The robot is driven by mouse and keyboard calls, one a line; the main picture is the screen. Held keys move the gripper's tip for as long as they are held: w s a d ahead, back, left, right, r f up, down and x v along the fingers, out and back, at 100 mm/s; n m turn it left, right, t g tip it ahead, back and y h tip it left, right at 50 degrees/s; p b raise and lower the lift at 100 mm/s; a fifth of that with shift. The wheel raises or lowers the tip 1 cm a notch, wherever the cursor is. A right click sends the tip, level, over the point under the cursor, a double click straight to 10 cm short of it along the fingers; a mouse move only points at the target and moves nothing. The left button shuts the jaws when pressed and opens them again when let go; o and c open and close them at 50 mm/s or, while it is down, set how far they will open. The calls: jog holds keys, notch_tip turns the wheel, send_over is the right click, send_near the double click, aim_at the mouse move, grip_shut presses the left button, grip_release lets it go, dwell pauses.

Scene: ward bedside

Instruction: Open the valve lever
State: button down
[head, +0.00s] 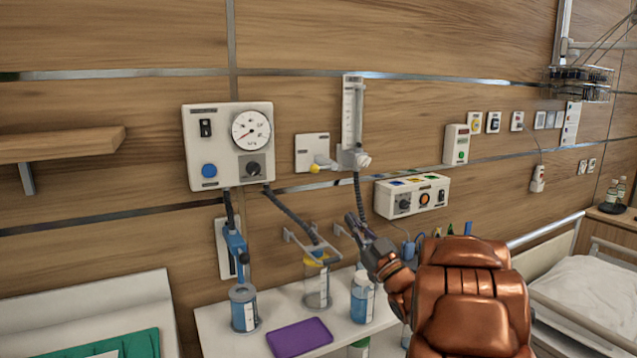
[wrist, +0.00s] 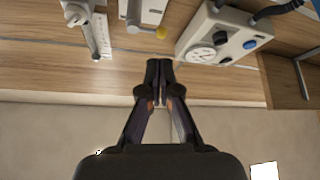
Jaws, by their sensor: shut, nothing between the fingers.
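The valve lever (head: 323,163) is a light-coloured handle with a yellow tip. It sits on a pale wall plate (head: 312,148) between the gauge box and the flowmeter in the head view, with its tip to the lower left. In the wrist view, which looks upside down, the lever's yellow tip (wrist: 161,33) is at the top, beyond my fingers. My gripper (head: 352,224) is below and right of the lever in the head view, apart from it. Its fingers (wrist: 159,68) are shut together and empty.
The gauge box (head: 228,178) is left of the lever; the flowmeter (head: 352,115) with its hose is close on the right. A coloured-button box (head: 412,196) is further right. Bottles, a clear jar (head: 317,287) and a purple tray (head: 299,338) stand on the counter below.

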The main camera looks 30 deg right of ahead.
jog(key=shift+s+r+y, duration=0.25)
jog(key=shift+s+y, duration=0.05)
jog(key=shift+y, duration=0.2)
jog(key=shift+a, duration=0.1)
jog(key=shift+w, duration=0.15)
jog(key=p, duration=0.4)
send_near(317, 172)
jog(key=x, duration=0.7)
jog(key=shift+w, duration=0.15)
